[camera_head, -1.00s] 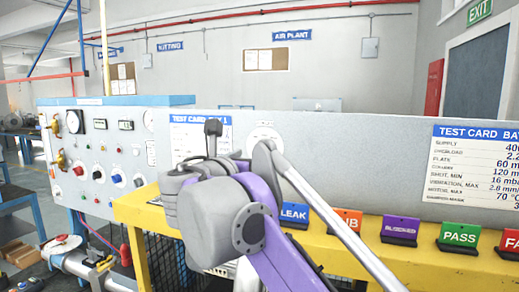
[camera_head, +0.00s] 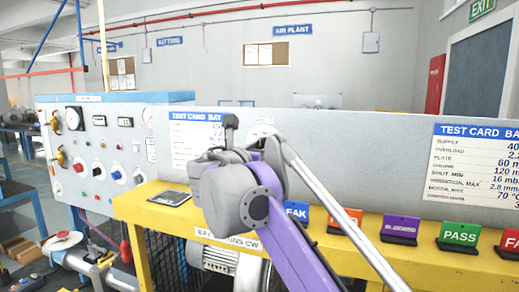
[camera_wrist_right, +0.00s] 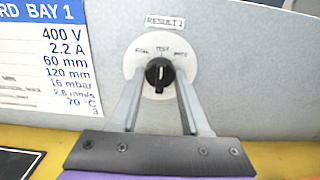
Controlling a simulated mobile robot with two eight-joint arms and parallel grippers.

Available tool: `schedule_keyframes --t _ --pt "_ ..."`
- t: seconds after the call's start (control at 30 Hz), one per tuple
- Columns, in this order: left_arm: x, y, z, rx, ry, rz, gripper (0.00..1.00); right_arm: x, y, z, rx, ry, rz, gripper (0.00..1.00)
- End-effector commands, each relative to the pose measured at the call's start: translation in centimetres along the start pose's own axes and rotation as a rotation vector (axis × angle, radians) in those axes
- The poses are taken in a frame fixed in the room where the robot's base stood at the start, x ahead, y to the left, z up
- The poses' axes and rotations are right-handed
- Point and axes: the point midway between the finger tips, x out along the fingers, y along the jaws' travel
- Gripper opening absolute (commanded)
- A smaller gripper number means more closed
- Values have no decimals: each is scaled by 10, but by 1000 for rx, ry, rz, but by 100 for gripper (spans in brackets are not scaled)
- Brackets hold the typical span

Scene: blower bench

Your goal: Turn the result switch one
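The result switch (camera_wrist_right: 159,73) is a black knob on a round white dial on the grey panel, under a "RESULT 1" label. Its white pointer stands upright, at "TEST", with marks to the left and right. In the right wrist view my right gripper (camera_wrist_right: 158,82) is open, with one finger on each side of the knob and visible gaps between. I cannot tell whether the fingertips reach past the knob's face. In the head view my purple and grey right arm (camera_head: 250,205) hides the knob and fingers. My left gripper is not in view.
A yellow bench (camera_head: 165,209) runs below the panel, with coloured signs including PASS (camera_head: 459,236) and a purple one (camera_head: 399,229). A dark flat plate (camera_head: 170,197) lies left of my arm. A test card (camera_wrist_right: 45,60) is left of the switch.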

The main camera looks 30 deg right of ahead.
Motion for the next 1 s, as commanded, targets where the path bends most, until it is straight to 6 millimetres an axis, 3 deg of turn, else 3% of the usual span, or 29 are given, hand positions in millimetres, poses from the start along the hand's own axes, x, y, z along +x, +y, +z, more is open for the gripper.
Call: schedule_keyframes --t 0.03,0.13,0.17,0.57,1.0 --pt "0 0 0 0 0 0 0 0 0 0 0 0 1 20" --pt "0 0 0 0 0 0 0 0 0 0 0 0 1 2" --pt "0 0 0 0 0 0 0 0 0 0 0 0 1 0" --pt "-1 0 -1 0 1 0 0 0 0 0 -67 0 1 0" --pt "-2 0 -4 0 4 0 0 0 -1 0 -406 0 1 0"
